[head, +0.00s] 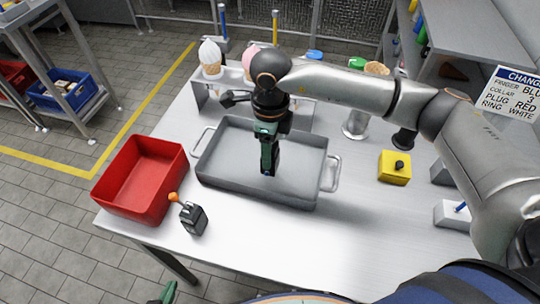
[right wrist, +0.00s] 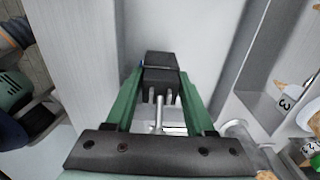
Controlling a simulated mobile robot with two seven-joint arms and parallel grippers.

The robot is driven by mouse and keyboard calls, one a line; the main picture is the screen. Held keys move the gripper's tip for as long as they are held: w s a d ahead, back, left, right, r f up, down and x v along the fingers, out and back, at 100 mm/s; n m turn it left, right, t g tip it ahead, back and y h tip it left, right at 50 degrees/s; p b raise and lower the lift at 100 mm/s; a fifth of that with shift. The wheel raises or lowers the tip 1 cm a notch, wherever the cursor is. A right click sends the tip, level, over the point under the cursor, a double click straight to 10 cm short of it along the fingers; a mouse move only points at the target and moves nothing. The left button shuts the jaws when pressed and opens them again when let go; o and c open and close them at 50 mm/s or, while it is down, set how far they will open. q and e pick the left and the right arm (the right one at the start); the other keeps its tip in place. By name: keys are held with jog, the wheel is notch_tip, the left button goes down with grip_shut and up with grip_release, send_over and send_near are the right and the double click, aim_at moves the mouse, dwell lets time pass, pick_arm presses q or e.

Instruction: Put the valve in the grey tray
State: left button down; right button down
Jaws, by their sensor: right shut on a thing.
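The valve (right wrist: 160,76), a black block with short metal pins, sits between the green fingers of my right gripper (right wrist: 160,92) in the right wrist view. The right gripper is shut on it. In the head view my right gripper (head: 268,165) points down over the inside of the grey tray (head: 225,180), and the fingers mostly hide the valve. I cannot tell whether the valve touches the tray floor. Of my left gripper (head: 166,293), only a green tip shows at the bottom edge of the head view, and its jaw state is unclear.
A red bin (head: 140,180) stands left of the tray. A dark block with an orange-tipped lever (head: 192,216) lies in front. A yellow box with a black knob (head: 395,168) is on the right. A rack with ice-cream cones (head: 211,62) stands behind. The table's front right is clear.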

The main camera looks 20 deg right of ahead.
jog(key=shift+w+f, duration=0.2)
jog(key=shift+f, duration=1.55)
jog(key=shift+f, duration=0.1)
jog(key=shift+c, duration=1.3)
grip_release()
notch_tip(320, 180, up, 12)
jog(key=shift+r, duration=0.15)
